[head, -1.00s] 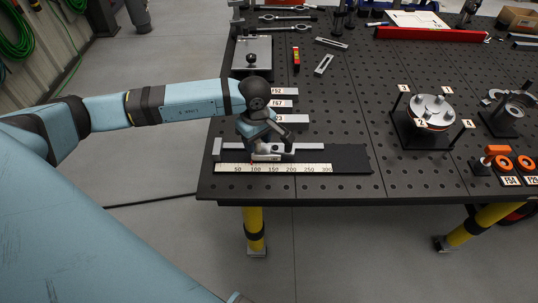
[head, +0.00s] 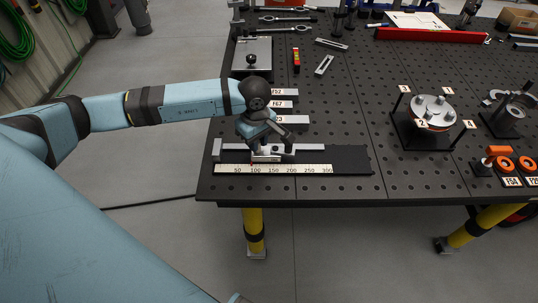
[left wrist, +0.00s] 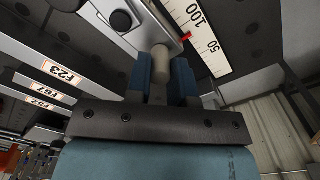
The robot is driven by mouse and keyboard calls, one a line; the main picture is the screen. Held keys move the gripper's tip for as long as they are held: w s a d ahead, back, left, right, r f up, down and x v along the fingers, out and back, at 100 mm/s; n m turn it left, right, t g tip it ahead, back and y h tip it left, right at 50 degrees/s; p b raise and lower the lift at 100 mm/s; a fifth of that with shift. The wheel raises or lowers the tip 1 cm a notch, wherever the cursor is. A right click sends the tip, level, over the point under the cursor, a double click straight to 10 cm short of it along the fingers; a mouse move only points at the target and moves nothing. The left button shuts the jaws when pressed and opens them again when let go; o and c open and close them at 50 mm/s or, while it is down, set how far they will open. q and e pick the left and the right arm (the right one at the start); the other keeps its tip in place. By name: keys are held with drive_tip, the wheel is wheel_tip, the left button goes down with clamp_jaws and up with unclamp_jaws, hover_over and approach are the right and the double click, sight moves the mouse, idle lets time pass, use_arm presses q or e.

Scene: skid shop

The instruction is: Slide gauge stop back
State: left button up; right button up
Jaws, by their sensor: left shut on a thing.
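The gauge stop (head: 265,157) is a small silver block on a dark rail near the table's front left edge. A cream scale (head: 285,169) marked 50 to 300 runs along the front of the rail. In the left wrist view a red pointer (left wrist: 186,37) lies between the 50 and 100 marks. My left gripper (left wrist: 161,75) has its blue fingers closed around the stop's round grey knob (left wrist: 160,55). In the head view my left gripper (head: 268,140) comes down over the stop and partly hides it. My right gripper is out of view.
Labelled bars (head: 292,119) lie just behind the rail. A metal plate with a black knob (head: 251,58) is farther back. A round fixture with posts (head: 432,111) stands to the right. The rail's right part (head: 350,158) is bare.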

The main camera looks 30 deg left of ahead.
sight(281, 149)
use_arm(q)
drive_tip(key=shift+w+d+b, duration=0.45)
drive_tip(key=shift+w+d, duration=0.25)
drive_tip(key=shift+d, duration=0.5)
drive_tip(key=shift+w+d+b, duration=0.45)
drive_tip(key=shift+w+d, duration=0.15)
drive_tip(key=shift+d, duration=0.4)
drive_tip(key=shift+w+d+b, duration=0.4)
drive_tip(key=shift+w+d, duration=0.05)
drive_tip(key=shift+d, duration=0.2)
drive_tip(key=o, duration=1)
drive_tip(key=shift+o, duration=0.2)
drive_tip(key=shift+a+r, duration=0.1)
